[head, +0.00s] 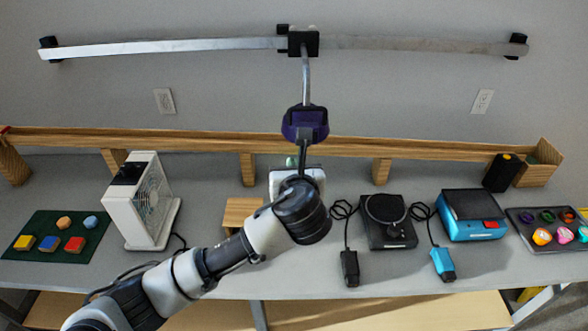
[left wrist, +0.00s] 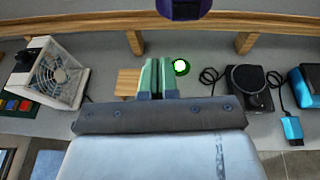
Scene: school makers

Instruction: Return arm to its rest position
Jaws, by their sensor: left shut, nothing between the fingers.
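My left arm (head: 225,255) reaches in from the lower left of the head view, over the workbench. Its wrist hides most of the gripper there. In the left wrist view my left gripper (left wrist: 157,78) shows two green fingers pressed together with nothing between them. The fingers point toward the back of the bench, beside a small wooden block (left wrist: 128,82), and touch nothing that I can make out. The block also shows left of my wrist in the head view (head: 240,212). My right gripper is not in view.
A purple device (head: 305,123) hangs from an overhead rail (head: 170,46), just beyond my wrist. A white fan (head: 140,205) stands left, near colored blocks on a green mat (head: 75,222). Right are a black turntable-like device (head: 388,225), a blue machine (head: 472,213) and a tray (head: 522,232).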

